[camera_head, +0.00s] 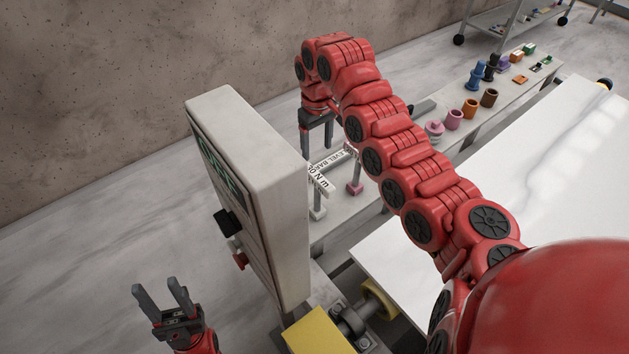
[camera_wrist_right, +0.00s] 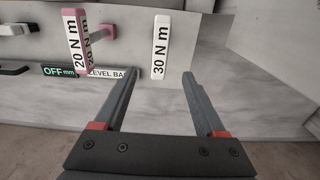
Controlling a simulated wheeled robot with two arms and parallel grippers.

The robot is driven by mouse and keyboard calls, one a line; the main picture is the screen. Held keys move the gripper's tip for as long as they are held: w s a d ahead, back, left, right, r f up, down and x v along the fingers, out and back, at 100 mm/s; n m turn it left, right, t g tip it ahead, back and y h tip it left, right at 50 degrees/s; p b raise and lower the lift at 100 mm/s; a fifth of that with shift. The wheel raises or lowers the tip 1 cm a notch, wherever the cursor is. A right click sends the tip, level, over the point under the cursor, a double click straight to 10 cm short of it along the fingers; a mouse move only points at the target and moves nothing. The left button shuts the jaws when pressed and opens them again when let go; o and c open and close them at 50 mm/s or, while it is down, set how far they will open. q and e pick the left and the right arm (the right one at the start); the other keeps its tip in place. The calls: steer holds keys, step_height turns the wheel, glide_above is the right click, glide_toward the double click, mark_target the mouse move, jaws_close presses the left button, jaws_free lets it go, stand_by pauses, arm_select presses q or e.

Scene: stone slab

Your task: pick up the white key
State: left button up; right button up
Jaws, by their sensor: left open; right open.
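The white key, with "30 N m" on its bar-shaped handle (camera_head: 319,179), stands upright at the near end of the grey bench. In the right wrist view the white key (camera_wrist_right: 160,47) shows between the two fingertips and beyond them. My right gripper (camera_head: 316,152) is open and empty, fingers pointing down, close above the white key; I cannot tell if they touch. It also shows in the right wrist view (camera_wrist_right: 160,75). My left gripper (camera_head: 158,290) is open and empty at the lower left, away from the bench.
A pink key (camera_head: 354,187) marked "20 N m" in the wrist view (camera_wrist_right: 78,28) stands beside the white one. A level bar label (camera_wrist_right: 110,72) lies nearby. A large upright panel (camera_head: 265,180) stands left of the bench. Coloured pots (camera_head: 471,107) stand farther along it.

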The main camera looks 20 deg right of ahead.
mark_target(317, 176)
steer(key=f, duration=1)
steer(key=shift+s+p, duration=0.25)
steer(key=shift+p, duration=0.05)
step_height(317, 176, down, 5)
steer(key=p, duration=0.2)
steer(key=shift+r+p, duration=0.2)
steer(key=shift+p, duration=0.15)
steer(key=shift+f, duration=0.55)
jaws_close()
